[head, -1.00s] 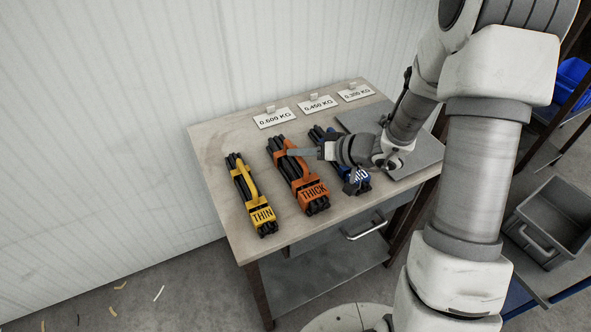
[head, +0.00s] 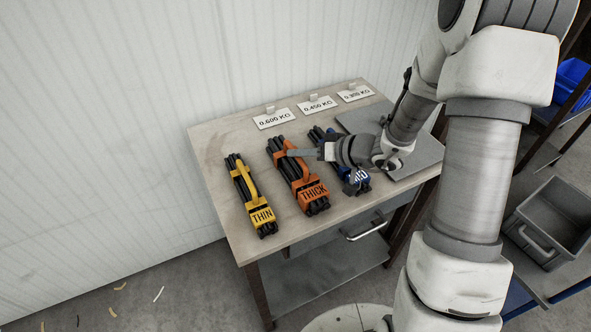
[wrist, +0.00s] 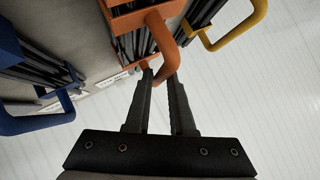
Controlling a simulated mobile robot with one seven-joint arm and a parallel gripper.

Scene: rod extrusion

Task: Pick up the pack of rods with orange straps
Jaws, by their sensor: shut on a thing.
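The pack of black rods with orange straps (head: 310,197) lies on the wooden table between the yellow and blue packs, its strap marked THICK. An orange handle arches over it; the handle also shows in the wrist view (wrist: 164,42). My gripper (head: 291,153) reaches in from the right at that handle. In the wrist view my gripper's fingers (wrist: 161,78) are shut on the orange handle, one on each side. The pack appears to rest on the table. My arm hides part of the blue pack.
The yellow THIN pack (head: 261,216) lies close on the left and the blue pack (head: 357,183) close on the right. Weight cards (head: 275,119) stand along the back edge near the wall. A grey plate (head: 425,153) covers the table's right side.

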